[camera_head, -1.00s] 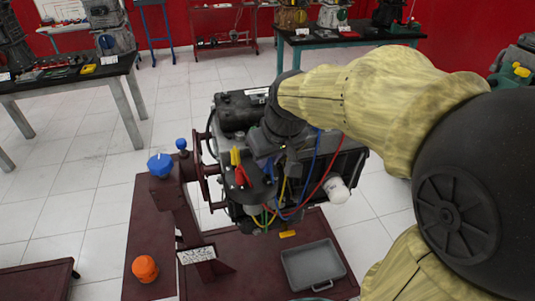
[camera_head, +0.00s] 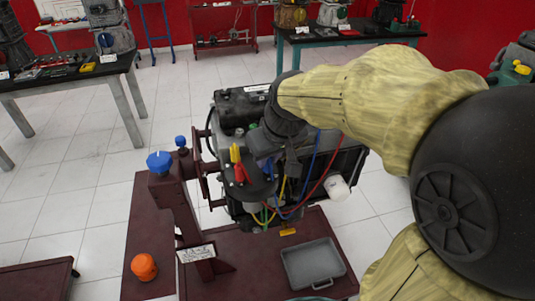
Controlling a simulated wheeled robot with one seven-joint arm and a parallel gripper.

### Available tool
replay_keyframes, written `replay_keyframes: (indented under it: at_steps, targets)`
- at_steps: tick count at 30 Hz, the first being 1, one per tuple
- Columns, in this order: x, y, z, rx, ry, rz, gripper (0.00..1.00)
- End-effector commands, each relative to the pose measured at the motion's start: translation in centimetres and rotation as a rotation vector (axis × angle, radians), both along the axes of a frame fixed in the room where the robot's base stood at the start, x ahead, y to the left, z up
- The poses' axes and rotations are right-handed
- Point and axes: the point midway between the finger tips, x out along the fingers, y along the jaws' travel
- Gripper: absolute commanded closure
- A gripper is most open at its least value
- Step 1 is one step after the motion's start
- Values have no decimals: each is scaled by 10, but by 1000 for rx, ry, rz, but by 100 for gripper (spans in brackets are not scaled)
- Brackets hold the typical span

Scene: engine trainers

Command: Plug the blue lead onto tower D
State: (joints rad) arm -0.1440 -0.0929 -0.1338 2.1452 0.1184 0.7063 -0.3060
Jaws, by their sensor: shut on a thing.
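The engine (camera_head: 240,108) is on a dark red stand. A dark distributor cap (camera_head: 258,190) is on its near side. A yellow boot (camera_head: 234,153) and a red boot (camera_head: 239,174) stand upright at the cap's left. The blue lead (camera_head: 315,152) runs down the engine's right side among red and yellow leads. My gripper (camera_head: 270,168) is over the cap, right of the boots, pointing down. It is shut on the blue lead, whose end is mostly hidden by the fingers. Tower D's letter is too small to read, and the towers beneath my gripper are hidden.
The red lead (camera_head: 325,178) and yellow lead (camera_head: 282,192) loop close to my gripper. A white cylinder (camera_head: 337,188) juts from the engine's right.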

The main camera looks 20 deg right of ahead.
Motion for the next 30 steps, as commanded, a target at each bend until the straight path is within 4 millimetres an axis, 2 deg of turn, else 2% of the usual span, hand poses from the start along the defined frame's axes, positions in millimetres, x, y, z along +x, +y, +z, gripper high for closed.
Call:
replay_keyframes:
  at_steps: [30]
  targets:
    - [0, 0, -9, 0, 0, 0, 100]
